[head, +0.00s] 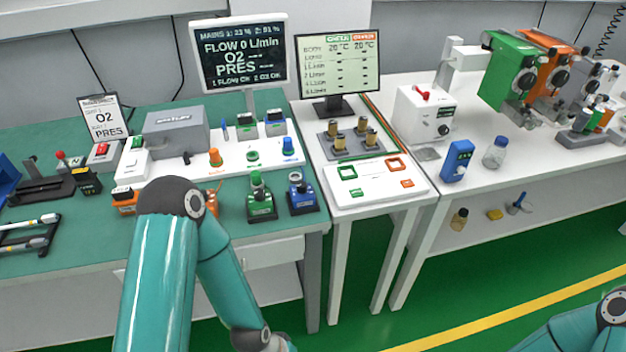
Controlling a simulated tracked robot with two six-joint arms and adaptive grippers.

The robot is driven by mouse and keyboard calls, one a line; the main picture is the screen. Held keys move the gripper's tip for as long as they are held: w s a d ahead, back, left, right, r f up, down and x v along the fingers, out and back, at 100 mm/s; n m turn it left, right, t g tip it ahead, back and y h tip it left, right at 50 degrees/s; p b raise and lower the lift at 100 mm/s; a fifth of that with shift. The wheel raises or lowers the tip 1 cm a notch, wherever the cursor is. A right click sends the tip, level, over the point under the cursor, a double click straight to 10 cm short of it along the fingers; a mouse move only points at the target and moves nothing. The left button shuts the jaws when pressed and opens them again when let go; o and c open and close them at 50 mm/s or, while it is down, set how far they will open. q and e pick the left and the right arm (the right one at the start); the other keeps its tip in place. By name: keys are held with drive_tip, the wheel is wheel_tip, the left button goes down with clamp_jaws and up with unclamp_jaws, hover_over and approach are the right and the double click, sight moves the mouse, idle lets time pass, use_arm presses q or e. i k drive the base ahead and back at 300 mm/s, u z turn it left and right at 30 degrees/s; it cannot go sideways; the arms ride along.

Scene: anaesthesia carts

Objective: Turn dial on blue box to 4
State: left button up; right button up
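A small upright blue box (457,161) stands near the front left of the right-hand white table. Its front has small light and dark markings, too small to read as a dial setting. A second blue unit with a dark base (302,194) sits at the front right of the green-topped table, with a round knob on top. I cannot read a number on it. My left arm crosses the front of the green table and bends down out of the bottom edge; its gripper is out of view. Only a link of my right arm shows at the bottom right; its gripper is out of view.
A green-knobbed unit (261,199) stands beside the blue unit. A clear jar (495,152) and a white box with a black dial (427,114) are near the upright blue box.

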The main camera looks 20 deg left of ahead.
sight(303, 188)
drive_tip(key=u, duration=0.55)
drive_tip(key=k, duration=1.3)
drive_tip(key=u, duration=1.05)
drive_tip(key=i, duration=1.45)
drive_tip(key=z, duration=0.7)
